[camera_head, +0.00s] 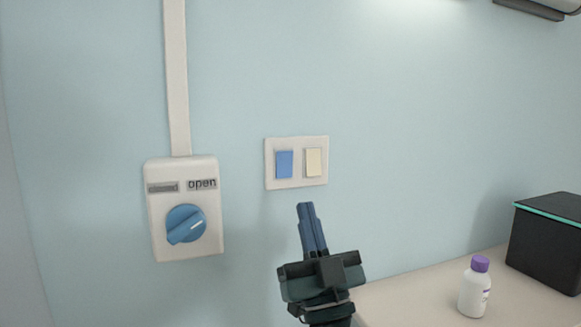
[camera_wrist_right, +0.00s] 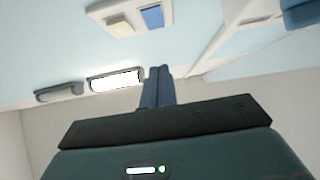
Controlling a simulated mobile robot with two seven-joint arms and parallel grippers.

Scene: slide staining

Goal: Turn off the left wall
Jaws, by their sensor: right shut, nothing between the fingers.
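A white double switch plate (camera_head: 297,186) is on the light blue wall. Its left switch (camera_head: 284,164) is blue and its right switch (camera_head: 313,162) is cream. My right gripper (camera_head: 306,207) is shut and empty, pointing up, with its fingertips just below the plate in the picture. I cannot tell how far it stands from the wall. In the right wrist view the blue switch (camera_wrist_right: 152,17) and the cream switch (camera_wrist_right: 118,26) show at the top, beyond the shut fingers (camera_wrist_right: 158,72). My left gripper is not in view.
A white control box (camera_head: 184,252) with a blue knob (camera_head: 186,224) and the labels "closed" and "open" is on the wall to the left, under a vertical conduit (camera_head: 176,80). A table (camera_head: 420,300) at the lower right holds a purple-capped white bottle (camera_head: 474,291) and a black box (camera_head: 548,240).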

